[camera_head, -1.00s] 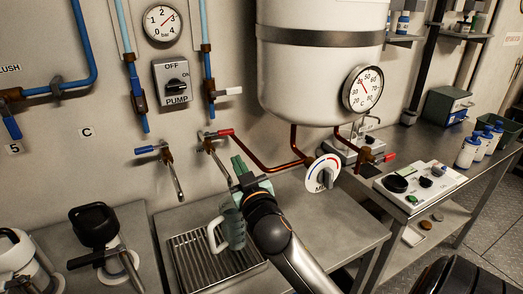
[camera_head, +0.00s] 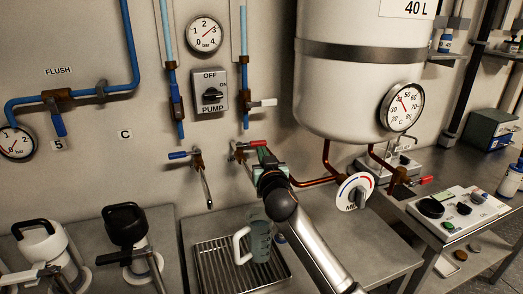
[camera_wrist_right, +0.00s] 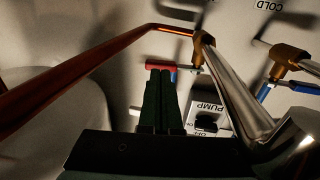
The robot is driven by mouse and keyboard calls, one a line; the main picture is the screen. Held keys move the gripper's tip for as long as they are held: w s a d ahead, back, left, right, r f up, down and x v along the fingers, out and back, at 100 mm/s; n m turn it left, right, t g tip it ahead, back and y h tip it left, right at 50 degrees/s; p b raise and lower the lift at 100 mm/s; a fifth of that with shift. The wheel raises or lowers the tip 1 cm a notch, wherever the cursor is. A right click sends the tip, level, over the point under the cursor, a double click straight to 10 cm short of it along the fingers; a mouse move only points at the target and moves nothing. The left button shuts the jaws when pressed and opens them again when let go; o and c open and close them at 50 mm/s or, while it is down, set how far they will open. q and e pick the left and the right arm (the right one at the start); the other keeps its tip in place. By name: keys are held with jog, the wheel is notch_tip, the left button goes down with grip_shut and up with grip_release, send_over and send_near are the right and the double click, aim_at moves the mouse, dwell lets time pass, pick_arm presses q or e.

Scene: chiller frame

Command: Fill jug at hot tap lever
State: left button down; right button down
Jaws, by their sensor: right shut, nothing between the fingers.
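The jug (camera_head: 261,242), grey and translucent with a pale handle on its left, stands upright on the drip grate (camera_head: 214,262). My right arm passes close to its right side. The hot tap's red lever (camera_head: 252,143) points right from the brass valve on the wall, above the jug. My right gripper (camera_head: 264,154) is shut and empty, at the lever's right end. In the right wrist view the shut fingers (camera_wrist_right: 160,78) reach up to the red lever (camera_wrist_right: 160,65); I cannot tell whether they touch. The tap's spout is largely hidden in the head view. My left gripper is not in view.
The blue-lever cold tap (camera_head: 197,160) is left of the hot tap. The white boiler (camera_head: 345,90), copper pipes and mixer dial (camera_head: 355,191) are close on the right. Black-and-white lidded vessels (camera_head: 125,228) stand at left. The bench (camera_head: 375,250) is clear right of my arm.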

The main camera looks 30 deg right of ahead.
jog(key=shift+x, duration=0.85)
